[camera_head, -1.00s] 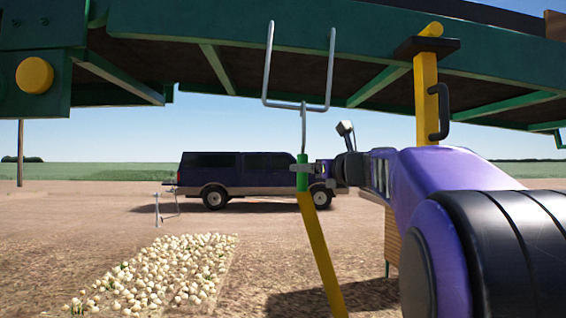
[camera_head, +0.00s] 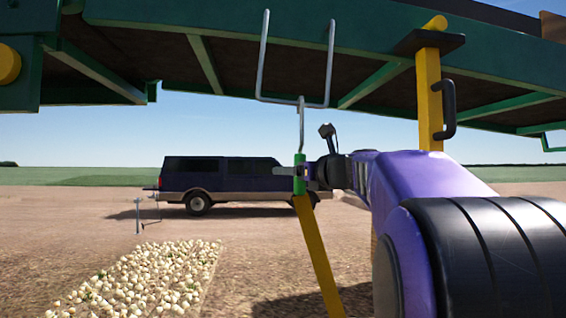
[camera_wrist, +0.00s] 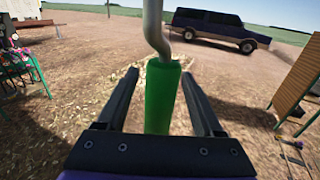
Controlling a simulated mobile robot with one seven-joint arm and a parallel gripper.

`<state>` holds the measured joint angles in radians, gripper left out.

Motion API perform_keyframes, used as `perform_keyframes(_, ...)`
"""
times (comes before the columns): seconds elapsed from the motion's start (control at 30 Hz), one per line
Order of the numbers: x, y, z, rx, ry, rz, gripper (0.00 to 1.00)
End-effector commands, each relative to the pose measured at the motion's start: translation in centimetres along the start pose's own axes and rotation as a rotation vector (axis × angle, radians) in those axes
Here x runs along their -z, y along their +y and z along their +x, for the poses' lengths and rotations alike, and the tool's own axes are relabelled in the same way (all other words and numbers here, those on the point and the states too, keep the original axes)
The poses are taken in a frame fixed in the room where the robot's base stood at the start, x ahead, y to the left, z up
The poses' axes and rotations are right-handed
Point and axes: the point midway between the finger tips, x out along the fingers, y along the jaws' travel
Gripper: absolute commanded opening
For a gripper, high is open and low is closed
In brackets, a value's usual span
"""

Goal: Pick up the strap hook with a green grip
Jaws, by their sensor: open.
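The strap hook's green grip (camera_head: 299,174) hangs in the head view, its grey metal hook (camera_head: 302,125) hung on a U-shaped bar (camera_head: 264,62) below the green frame. A yellow strap (camera_head: 320,255) runs down from the grip. My gripper (camera_head: 300,171) is at the grip's height. In the wrist view the green grip (camera_wrist: 162,98) stands upright between the two dark fingers of my gripper (camera_wrist: 163,82), with a gap on each side. The fingers are open. The grip's lower end is hidden behind the gripper body.
The green elevator frame (camera_head: 220,25) spans overhead, with a yellow post (camera_head: 430,100) and black handle at the right. A dark truck (camera_head: 225,180) stands behind. Onions (camera_head: 150,275) lie on the ground at lower left. A wooden panel (camera_wrist: 297,80) shows in the wrist view.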

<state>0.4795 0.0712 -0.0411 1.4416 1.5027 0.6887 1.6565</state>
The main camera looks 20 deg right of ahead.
Motion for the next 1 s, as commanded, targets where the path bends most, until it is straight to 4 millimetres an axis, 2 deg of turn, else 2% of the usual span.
perform_keyframes(0.07,-0.03,-0.01,-0.01,0.0,0.0,0.0,0.69)
perform_keyframes(0.43,-0.01,0.0,0.0,0.0,0.0,0.0,0.02)
perform_keyframes(1.0,-0.28,0.03,0.02,0.0,-0.001,0.0,0.0)
